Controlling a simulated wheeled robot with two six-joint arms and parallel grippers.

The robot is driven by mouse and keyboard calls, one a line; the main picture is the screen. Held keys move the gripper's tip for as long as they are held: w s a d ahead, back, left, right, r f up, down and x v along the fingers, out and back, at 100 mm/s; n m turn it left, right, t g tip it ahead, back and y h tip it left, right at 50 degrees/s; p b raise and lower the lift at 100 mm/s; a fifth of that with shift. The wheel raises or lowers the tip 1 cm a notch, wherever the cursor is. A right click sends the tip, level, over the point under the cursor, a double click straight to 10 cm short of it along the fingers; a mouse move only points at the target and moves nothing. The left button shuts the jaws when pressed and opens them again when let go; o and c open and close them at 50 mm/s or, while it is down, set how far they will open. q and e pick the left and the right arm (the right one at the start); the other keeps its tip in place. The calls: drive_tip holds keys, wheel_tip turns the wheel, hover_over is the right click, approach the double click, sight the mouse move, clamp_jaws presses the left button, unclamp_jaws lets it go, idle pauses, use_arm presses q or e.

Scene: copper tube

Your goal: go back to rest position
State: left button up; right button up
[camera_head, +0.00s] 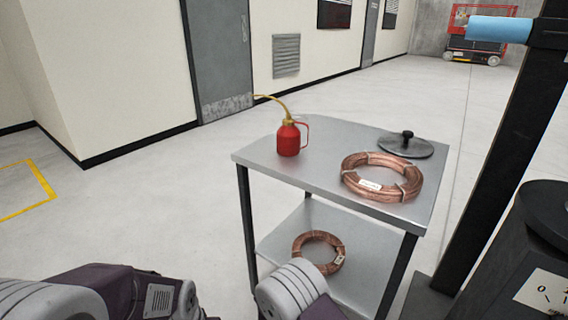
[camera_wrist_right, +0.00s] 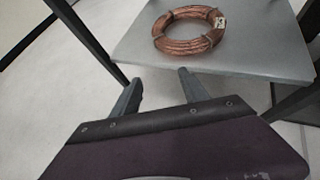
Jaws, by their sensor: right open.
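My right gripper (camera_wrist_right: 160,92) is open and empty in the right wrist view. Its two fingers point toward the near edge of the cart's lower shelf (camera_wrist_right: 240,62). A copper tube coil (camera_wrist_right: 188,47) lies on that shelf beyond the fingertips, apart from them. The same coil (camera_head: 301,252) shows in the head view. Parts of my arms show at the bottom of the head view, but no fingertips can be made out there. My left gripper is not seen.
The metal cart's top (camera_head: 320,173) carries a red oil can (camera_head: 288,141), a larger copper coil (camera_head: 352,184) and a dark round lid (camera_head: 415,150). A black post (camera_head: 505,150) and dark machine (camera_head: 510,250) stand at right. Floor left of the cart is clear.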

drive_tip(key=s+d+r+m+g+h, duration=0.35)
drive_tip(key=d+m, duration=0.25)
drive_tip(key=d, duration=0.3)
drive_tip(key=s+d+r+m+g+h, duration=0.2)
drive_tip(key=s+d+r+m+g, duration=0.15)
drive_tip(key=d+m, duration=0.45)
drive_tip(key=s+d+r+m+g+y+p, duration=0.1)
drive_tip(key=s+d+m+g+y, duration=0.1)
drive_tip(key=s+m, duration=0.5)
drive_tip(key=s+d+r+m+g+y, duration=0.1)
drive_tip(key=s+r+m+g+y, duration=0.15)
drive_tip(key=s+m, duration=0.45)
wheel_tip(320, 180, up, 40)
drive_tip(key=s+a+m+y+p, duration=0.1)
drive_tip(key=m+p, duration=0.5)
drive_tip(key=p, duration=3.2)
drive_tip(key=shift+s+a+f+t+y, duration=0.2)
drive_tip(key=shift+s+a+t+y, duration=0.25)
drive_tip(key=shift+a+y, duration=0.5)
drive_tip(key=shift+d, duration=0.1)
